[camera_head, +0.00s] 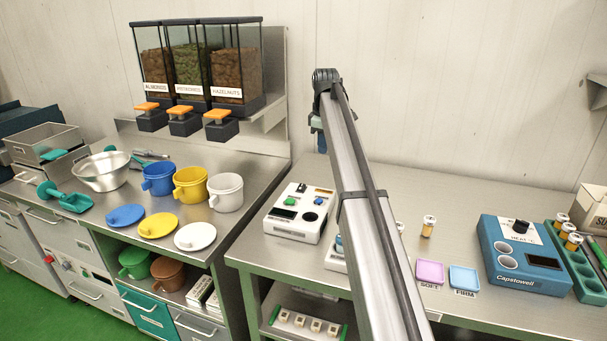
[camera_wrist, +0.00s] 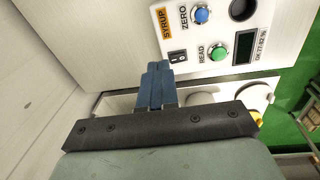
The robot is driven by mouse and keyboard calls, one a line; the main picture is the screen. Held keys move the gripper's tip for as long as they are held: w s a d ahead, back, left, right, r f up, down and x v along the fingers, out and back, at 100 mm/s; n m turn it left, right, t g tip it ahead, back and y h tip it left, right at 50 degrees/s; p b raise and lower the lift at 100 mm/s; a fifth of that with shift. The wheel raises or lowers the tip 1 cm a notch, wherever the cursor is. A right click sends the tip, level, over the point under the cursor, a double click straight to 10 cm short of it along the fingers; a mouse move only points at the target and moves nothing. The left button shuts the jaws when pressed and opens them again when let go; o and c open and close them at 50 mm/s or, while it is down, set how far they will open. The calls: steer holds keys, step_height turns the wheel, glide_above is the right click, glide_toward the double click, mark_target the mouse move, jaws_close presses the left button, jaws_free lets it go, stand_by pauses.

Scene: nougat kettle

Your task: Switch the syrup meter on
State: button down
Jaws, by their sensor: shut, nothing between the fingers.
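The syrup meter (camera_wrist: 215,75) is a white box, with an orange SYRUP label (camera_wrist: 164,22), a blue ZERO button (camera_wrist: 201,14), a green READ button (camera_wrist: 219,52) and a dark display (camera_wrist: 245,45) in the wrist view. Its small black rocker switch (camera_wrist: 178,56) is beside the label; I cannot tell which way it is pressed. In the head view the white box (camera_head: 277,226) left of my arm looks like this meter. My gripper (camera_wrist: 156,68) is shut and empty, its blue fingertips just beside the switch in the picture; contact cannot be told. In the head view my gripper (camera_head: 321,143) shows small beyond the meter.
A second white device (camera_head: 334,263) is partly hidden behind my arm. A blue Capstowell device (camera_head: 525,255), pink (camera_head: 430,272) and blue (camera_head: 463,278) pads and a vial (camera_head: 428,227) are to the right. Cups and dispensers occupy the left counter. Bare steel lies behind the meter.

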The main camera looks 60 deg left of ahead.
steer(key=s+g, duration=0.1)
steer(key=s+a+y, duration=0.1)
steer(key=s+g, duration=0.1)
steer(key=shift+a+r+n+g+y, duration=0.3)
steer(key=shift+a+n, duration=0.1)
glide_toward(302, 185)
steer(key=x, duration=0.5)
steer(key=shift+s+a, duration=0.2)
steer(key=shift+s, duration=0.05)
steer(key=shift+w+a+f, duration=0.1)
steer(key=shift+f, duration=0.6)
